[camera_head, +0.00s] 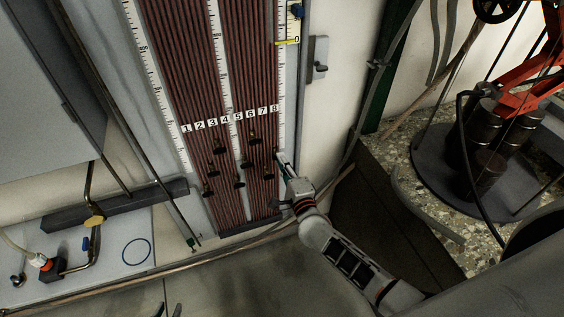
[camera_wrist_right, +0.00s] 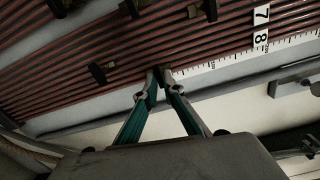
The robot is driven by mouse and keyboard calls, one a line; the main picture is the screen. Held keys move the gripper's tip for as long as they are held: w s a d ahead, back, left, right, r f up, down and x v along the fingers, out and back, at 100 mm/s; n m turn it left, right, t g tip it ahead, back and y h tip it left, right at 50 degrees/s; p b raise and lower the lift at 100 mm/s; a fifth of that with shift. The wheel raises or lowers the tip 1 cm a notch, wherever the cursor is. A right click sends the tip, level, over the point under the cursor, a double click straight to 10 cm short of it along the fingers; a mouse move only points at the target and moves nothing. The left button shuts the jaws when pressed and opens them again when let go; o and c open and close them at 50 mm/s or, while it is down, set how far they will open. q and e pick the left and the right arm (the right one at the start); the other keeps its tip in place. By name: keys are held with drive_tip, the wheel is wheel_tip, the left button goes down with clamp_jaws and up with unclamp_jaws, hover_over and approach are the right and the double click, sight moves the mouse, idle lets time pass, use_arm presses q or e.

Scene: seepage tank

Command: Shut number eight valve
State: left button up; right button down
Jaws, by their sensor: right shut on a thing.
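The board of brown tubes (camera_head: 250,60) carries number labels one to eight; label 8 (camera_head: 274,108) is at the right end, and it also shows in the right wrist view (camera_wrist_right: 261,35). My right gripper (camera_head: 281,157) is at the board's right edge below label 8. In the right wrist view its fingertips (camera_wrist_right: 158,78) are close together around the small dark number eight valve, mostly hidden between them. Other small dark valves (camera_head: 239,182) sit on the tubes to the left. My left gripper (camera_head: 168,311) shows only as two dark tips, apart, at the bottom edge.
A white ruler (camera_head: 281,70) runs along the board's right side. A wall switch (camera_head: 318,58) is to its right. A red stand with dark cylinders (camera_head: 484,125) stands at the right. A grey metal surface (camera_head: 240,285) lies below the board.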

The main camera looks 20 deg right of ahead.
drive_tip(key=c, duration=2.2)
unclamp_jaws()
drive_tip(key=s, duration=1.2)
drive_tip(key=shift+d, duration=0.25)
